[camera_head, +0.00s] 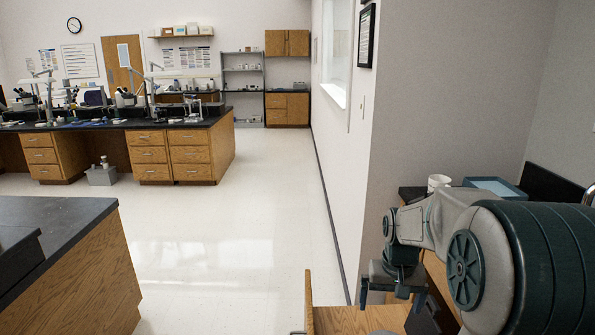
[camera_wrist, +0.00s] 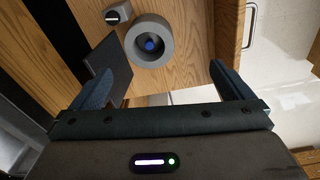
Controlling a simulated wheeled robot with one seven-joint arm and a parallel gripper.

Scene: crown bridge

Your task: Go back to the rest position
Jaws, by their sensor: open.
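My gripper (camera_head: 385,293) hangs at the lower right of the head view, at the end of my arm, over a wooden surface. In the wrist view my gripper (camera_wrist: 166,55) has its two dark fingers spread wide apart, with nothing held between them. Beyond the fingers a grey round ring (camera_wrist: 134,45) with a blue centre sits on the wooden surface (camera_wrist: 190,20). Whether the fingertips touch anything below is not clear, but they look apart from the ring.
A small dark block with a round knob (camera_wrist: 117,14) and a dark flat panel (camera_wrist: 106,66) lie beside the ring. A white cup (camera_head: 438,182) and a blue tray (camera_head: 497,187) stand behind my arm. A grey wall corner (camera_head: 400,110) is close by. Open floor (camera_head: 230,220) lies left.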

